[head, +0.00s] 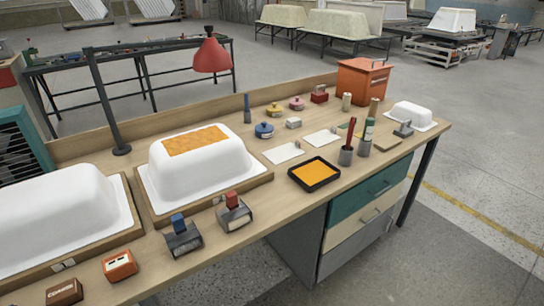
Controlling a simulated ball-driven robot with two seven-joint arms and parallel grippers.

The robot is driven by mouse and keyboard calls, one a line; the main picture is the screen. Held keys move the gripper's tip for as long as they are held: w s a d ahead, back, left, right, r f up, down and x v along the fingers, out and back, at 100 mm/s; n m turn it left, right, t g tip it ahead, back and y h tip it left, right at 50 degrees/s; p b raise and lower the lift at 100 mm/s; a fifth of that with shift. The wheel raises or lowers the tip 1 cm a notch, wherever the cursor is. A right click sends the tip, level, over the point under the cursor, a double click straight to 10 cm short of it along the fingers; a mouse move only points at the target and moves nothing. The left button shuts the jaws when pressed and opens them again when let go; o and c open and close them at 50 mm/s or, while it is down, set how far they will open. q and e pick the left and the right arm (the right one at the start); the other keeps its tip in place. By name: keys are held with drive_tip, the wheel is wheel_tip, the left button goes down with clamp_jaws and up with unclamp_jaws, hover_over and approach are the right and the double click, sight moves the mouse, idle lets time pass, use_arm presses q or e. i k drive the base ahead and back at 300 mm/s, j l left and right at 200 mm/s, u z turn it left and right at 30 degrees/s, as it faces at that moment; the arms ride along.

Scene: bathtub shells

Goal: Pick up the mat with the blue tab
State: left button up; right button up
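Two thin white sheets that look like mats lie flat on the wooden workbench. The left mat (283,153) is nearer the tub shell, and the right mat (322,138) lies just behind and to its right. Any tab on either one is too small for me to make out its colour. Neither of my grippers is in the head view.
The workbench (215,205) bears white tub shells (200,170), one with an orange patch (196,140). A black tray with orange content (314,174) sits in front of the mats. Tool cups (346,155), a blue-lidded pot (264,130) and a red lamp (212,55) stand around.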

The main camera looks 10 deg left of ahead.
sight(318, 139)
drive_tip(key=l+u, duration=0.1)
drive_tip(key=u, duration=0.35)
drive_tip(key=l+u, duration=0.1)
drive_tip(key=u, duration=0.35)
drive_tip(key=l+u, duration=0.45)
drive_tip(key=l, duration=0.4)
drive_tip(key=l+u, duration=0.5)
drive_tip(key=l, duration=0.3)
drive_tip(key=k, duration=0.05)
